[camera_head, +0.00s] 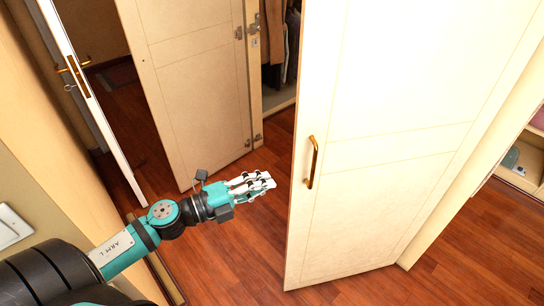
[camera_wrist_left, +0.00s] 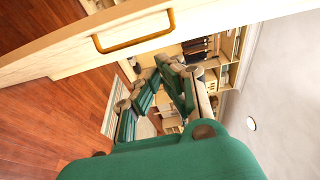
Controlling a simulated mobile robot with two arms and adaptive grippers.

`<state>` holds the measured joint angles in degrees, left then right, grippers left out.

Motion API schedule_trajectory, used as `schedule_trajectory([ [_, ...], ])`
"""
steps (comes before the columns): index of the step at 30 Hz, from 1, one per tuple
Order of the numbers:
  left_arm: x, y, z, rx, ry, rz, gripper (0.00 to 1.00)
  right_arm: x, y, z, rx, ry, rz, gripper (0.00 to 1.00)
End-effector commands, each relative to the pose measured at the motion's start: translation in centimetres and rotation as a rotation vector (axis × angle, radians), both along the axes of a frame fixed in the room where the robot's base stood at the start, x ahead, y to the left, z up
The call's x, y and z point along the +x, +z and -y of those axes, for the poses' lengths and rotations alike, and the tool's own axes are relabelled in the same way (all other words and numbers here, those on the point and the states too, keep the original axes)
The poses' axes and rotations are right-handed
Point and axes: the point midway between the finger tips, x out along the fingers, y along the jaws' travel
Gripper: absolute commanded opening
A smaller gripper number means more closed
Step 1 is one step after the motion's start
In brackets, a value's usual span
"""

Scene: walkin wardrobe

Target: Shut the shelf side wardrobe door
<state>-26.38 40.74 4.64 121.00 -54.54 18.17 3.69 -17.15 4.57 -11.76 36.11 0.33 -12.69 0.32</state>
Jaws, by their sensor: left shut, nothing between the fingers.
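The shelf side wardrobe door (camera_head: 390,130) is a large cream panel standing open on the right in the head view, with shelves showing beyond it. Its brass handle (camera_head: 312,162) is near its left edge. In the left wrist view the door (camera_wrist_left: 60,52) crosses the upper left, with the handle (camera_wrist_left: 133,32) on its face. My left gripper (camera_head: 270,181) is shut and empty, left of the door's free edge, apart from the handle in the picture. It also shows in the left wrist view (camera_wrist_left: 172,64). My right gripper is not in view.
A second cream wardrobe door (camera_head: 195,85) stands open, with hanging clothes (camera_head: 276,45) beside it. A room door (camera_head: 95,95) is open at the far left. A shelf (camera_head: 528,160) with small items is at the right. Wooden floor (camera_head: 245,255) is clear between the doors.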

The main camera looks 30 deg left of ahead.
Motion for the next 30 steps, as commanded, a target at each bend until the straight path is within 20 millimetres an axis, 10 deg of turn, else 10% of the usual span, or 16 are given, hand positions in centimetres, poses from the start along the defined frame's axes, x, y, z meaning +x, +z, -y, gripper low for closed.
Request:
schedule_trajectory([
  [18,8.3,1.1,6.3,0.008,-0.012,0.017,0.0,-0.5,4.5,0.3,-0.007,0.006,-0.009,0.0],
  [30,11.0,0.5,3.5,0.009,-0.012,0.013,0.0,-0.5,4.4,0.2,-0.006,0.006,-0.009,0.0],
])
